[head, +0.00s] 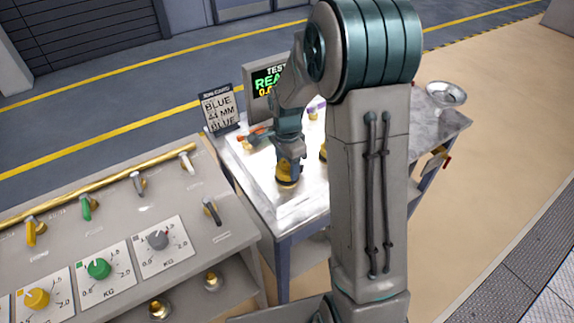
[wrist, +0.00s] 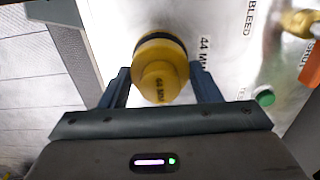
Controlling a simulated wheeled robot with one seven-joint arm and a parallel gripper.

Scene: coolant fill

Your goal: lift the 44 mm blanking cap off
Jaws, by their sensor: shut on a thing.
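The yellow 44 mm blanking cap (wrist: 160,84) is in the middle of the wrist view, with "44 MM" printed on its face and a dark band around its far side. My gripper (wrist: 160,80) is shut on it, with one dark finger on each side. The same label shows on the plate beside it. In the head view my gripper (head: 287,172) points down at the yellow cap (head: 287,180) on the metal worktable (head: 290,216). Whether the cap still touches its seat cannot be told.
A job card (head: 219,109) reading "BLUE 44 MM BLUE" and a test screen (head: 266,80) stand at the table's back. A metal bowl (head: 446,93) sits at the far right. A valve console (head: 130,225) stands at left. A green knob (wrist: 265,97) is near the cap.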

